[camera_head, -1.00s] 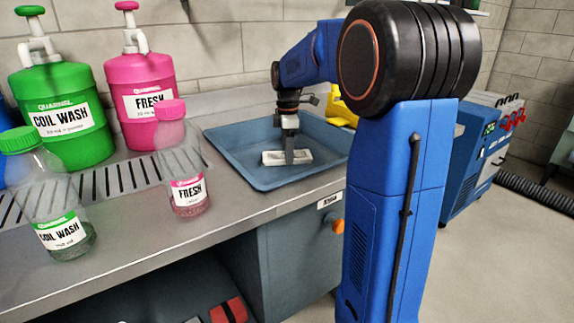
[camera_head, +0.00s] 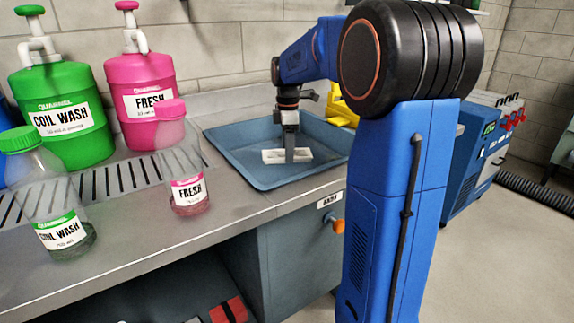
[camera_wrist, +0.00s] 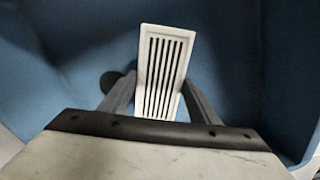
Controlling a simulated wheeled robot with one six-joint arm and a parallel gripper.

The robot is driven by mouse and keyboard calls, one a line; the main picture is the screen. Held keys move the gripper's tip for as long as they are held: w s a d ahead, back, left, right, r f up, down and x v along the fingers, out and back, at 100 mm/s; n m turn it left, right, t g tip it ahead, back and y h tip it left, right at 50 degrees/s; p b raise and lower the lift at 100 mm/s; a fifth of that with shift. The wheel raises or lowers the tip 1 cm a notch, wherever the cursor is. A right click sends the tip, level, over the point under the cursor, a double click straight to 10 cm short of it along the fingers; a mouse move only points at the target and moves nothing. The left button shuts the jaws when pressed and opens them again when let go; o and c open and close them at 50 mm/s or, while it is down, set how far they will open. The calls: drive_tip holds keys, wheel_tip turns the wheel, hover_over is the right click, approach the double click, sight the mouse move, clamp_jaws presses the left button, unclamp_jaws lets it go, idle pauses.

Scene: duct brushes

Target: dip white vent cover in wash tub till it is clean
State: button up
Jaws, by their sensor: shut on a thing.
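The white vent cover (camera_head: 272,156) is a slatted rectangle held within the blue wash tub (camera_head: 225,136) in the counter. In the wrist view the vent cover (camera_wrist: 163,72) extends out from between my fingers, its slats facing the camera, with no clear dirt showing. My gripper (camera_head: 289,150) points down and is shut on the vent cover; both fingers (camera_wrist: 156,100) flank it in the wrist view. The blue tub wall and floor (camera_wrist: 75,50) lie behind it. I cannot tell whether the cover touches liquid or the tub floor.
A clear FRESH bottle (camera_head: 187,180) and a COIL WASH bottle (camera_head: 57,210) stand left of the tub. Pink (camera_head: 140,85) and green (camera_head: 62,115) pump jugs stand behind them. A yellow object (camera_head: 342,108) is behind the tub. A blue machine (camera_head: 480,150) stands at right.

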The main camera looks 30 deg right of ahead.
wheel_tip(320, 180, up, 14)
drive_tip(key=shift+r, duration=0.15)
idle(1.7)
drive_tip(key=shift+r, duration=0.1)
idle(1.9)
wheel_tip(320, 180, up, 4)
drive_tip(key=shift+f, duration=0.1)
idle(0.4)
idle(0.3)
